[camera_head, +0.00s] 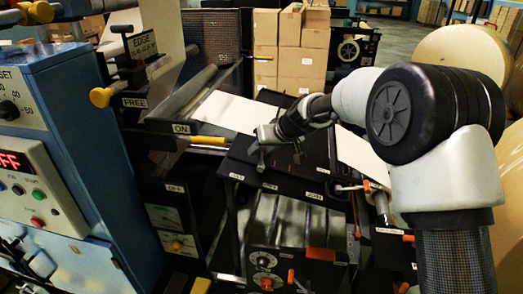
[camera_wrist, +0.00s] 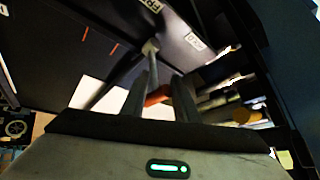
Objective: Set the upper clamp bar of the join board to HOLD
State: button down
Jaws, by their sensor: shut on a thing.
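The join board (camera_head: 240,160) is a dark slanted panel with small white labels in the middle of the head view. My gripper (camera_head: 263,154) is low over its surface. In the wrist view, my gripper (camera_wrist: 160,88) has its two dark fingers on either side of an orange-red grip (camera_wrist: 158,96) and is shut on it. A grey metal bar (camera_wrist: 138,66) with a pale end piece runs by the fingertips over the dark board. A label that seems to read HOLD (camera_wrist: 195,40) is right of the bar; another, partly cut off (camera_wrist: 152,5), is above. The bar's exact setting is unclear.
A blue control cabinet (camera_head: 70,130) with a red display stands at the left. Yellow-knobbed levers (camera_head: 103,97) are beside it. White sheets (camera_head: 230,112) lie behind the board. Cardboard boxes (camera_head: 303,45) are stacked at the back. An orange-handled panel (camera_head: 265,262) is in front.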

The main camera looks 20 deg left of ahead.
jog(key=shift+a+r, duration=0.3)
jog(key=shift+a, duration=0.05)
jog(key=c, duration=1.5)
grip_release()
jog(key=shift+a+f, duration=0.1)
jog(key=shift+f, duration=0.1)
jog(key=shift+d, duration=0.2)
jog(key=shift+d+r, duration=0.2)
jog(key=shift+r, duration=0.05)
jog(key=b+v, duration=0.1)
jog(key=v, duration=1.5)
jog(key=shift+s+d+r+b, duration=0.1)
jog(key=shift+s+r+b, duration=0.15)
jog(key=shift+b, duration=0.15)
